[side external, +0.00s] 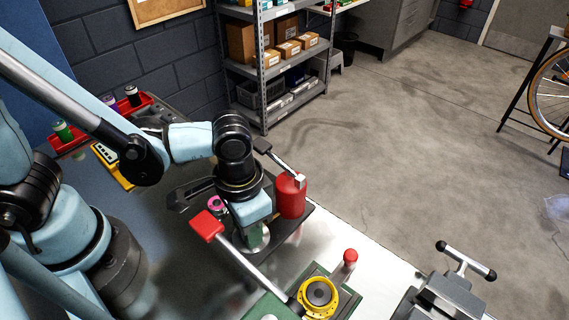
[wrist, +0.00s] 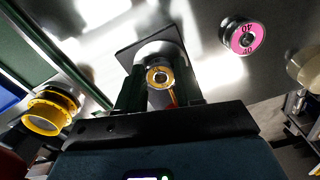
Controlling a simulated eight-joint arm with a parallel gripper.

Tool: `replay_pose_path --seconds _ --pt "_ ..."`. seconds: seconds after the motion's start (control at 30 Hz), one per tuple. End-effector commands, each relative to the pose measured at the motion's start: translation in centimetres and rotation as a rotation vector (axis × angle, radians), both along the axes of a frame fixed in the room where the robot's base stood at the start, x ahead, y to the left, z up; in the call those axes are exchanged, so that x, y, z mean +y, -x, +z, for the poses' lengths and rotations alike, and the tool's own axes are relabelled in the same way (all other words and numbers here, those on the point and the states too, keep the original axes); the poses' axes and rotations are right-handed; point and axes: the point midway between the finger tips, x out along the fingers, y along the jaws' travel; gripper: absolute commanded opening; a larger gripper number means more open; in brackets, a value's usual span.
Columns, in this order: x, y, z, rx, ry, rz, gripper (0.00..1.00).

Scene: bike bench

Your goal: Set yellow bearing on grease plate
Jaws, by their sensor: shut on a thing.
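My gripper (side external: 257,238) points down over the bench in the side external view. In the wrist view its two dark green fingers (wrist: 160,92) are shut on a small yellow-ringed bearing (wrist: 160,76) with a grey centre. The bearing is hidden behind the fingers in the side external view. Just beyond it in the wrist view is a round silver disc (wrist: 152,51) on a dark square plate (wrist: 127,57), which looks like the grease plate. The disc also shows under my gripper in the side external view (side external: 264,246). I cannot tell whether the bearing touches it.
A pink-faced part (wrist: 243,37) marked 40 stands to the right in the wrist view. A yellow ring (side external: 318,296) sits on a green fixture with a red-handled lever (side external: 207,226) close to my gripper. A red canister (side external: 291,197) stands just behind; a vise (side external: 445,297) is right.

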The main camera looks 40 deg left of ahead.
Motion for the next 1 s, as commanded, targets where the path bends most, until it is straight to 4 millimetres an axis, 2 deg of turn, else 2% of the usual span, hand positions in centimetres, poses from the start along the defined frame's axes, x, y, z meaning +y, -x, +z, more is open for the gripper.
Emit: replay_pose_path --seconds 0.23,0.27,0.3,0.63,1.0 --pt "0.0 0.0 -0.5 0.0 0.0 0.0 0.05" --pt "0.0 0.0 -0.4 0.0 0.0 0.0 0.4" --pt "0.0 0.0 -0.4 0.0 0.0 0.0 0.46" --pt "0.0 0.0 -0.2 0.0 0.0 0.0 0.46" --pt "0.0 0.0 2.3 0.0 0.0 0.0 0.46"
